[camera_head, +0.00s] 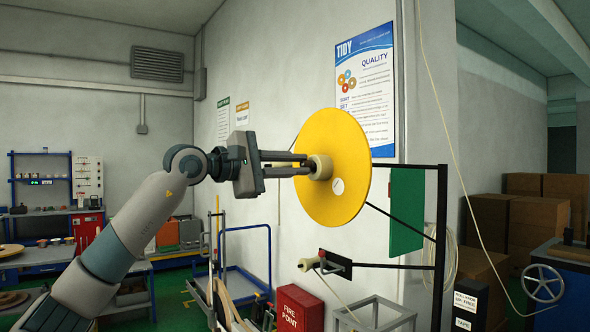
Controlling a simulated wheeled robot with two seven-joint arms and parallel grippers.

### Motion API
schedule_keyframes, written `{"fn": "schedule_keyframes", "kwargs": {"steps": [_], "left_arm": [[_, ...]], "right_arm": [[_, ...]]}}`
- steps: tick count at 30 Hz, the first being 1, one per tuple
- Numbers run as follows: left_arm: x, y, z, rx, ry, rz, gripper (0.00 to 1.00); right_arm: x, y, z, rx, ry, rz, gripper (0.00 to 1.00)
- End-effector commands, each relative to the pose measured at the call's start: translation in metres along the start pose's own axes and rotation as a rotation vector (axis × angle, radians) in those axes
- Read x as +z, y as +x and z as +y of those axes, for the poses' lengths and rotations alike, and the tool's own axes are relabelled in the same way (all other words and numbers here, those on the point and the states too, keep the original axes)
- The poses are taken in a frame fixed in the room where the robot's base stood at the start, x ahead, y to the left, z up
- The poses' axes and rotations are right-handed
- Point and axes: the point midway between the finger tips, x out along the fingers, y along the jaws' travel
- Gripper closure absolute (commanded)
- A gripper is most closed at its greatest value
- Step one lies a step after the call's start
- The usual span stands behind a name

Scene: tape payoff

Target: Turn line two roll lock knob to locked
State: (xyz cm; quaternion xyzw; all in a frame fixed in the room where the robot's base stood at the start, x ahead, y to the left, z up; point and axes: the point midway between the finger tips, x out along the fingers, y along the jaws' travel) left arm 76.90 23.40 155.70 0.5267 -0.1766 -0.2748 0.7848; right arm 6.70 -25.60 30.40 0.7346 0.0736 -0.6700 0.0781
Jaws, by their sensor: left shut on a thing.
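A large yellow disc-shaped roll flange (340,160) is carried on a black frame in the middle of the view. A cream hub knob (321,167) stands out from its centre. My left gripper (308,166) reaches in from the left, its two dark fingers shut on the knob. The fingertips cover part of the knob, and I cannot read any lock marking on it. My right gripper is not in view.
A second small cream knob (306,265) sits on a lower arm of the black frame (440,250). A red fire point box (299,308) and a grey metal stand (376,316) are below. A blue trolley (246,280) and workbench are at left, brown boxes (538,215) at right.

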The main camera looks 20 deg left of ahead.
Motion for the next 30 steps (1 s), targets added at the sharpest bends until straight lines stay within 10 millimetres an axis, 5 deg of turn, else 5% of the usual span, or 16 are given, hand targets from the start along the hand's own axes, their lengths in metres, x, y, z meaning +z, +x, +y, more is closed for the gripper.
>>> {"fn": "schedule_keyframes", "kwargs": {"steps": [12, 27, 28, 30], "left_arm": [[0.0001, 0.0002, -0.0008, 0.000, 0.225, 0.002, 1.00], [0.0000, 0.0003, -0.0011, -0.002, 0.253, 0.003, 1.00], [-0.0001, 0.0003, -0.0011, -0.002, 0.252, 0.003, 0.82], [-0.0001, 0.0003, -0.0011, -0.002, 0.252, 0.003, 0.65]], "right_arm": [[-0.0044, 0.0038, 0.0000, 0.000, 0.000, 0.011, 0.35], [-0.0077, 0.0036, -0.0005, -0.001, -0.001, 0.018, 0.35], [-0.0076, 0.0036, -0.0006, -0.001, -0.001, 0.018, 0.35], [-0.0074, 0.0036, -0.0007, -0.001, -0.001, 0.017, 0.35]]}}
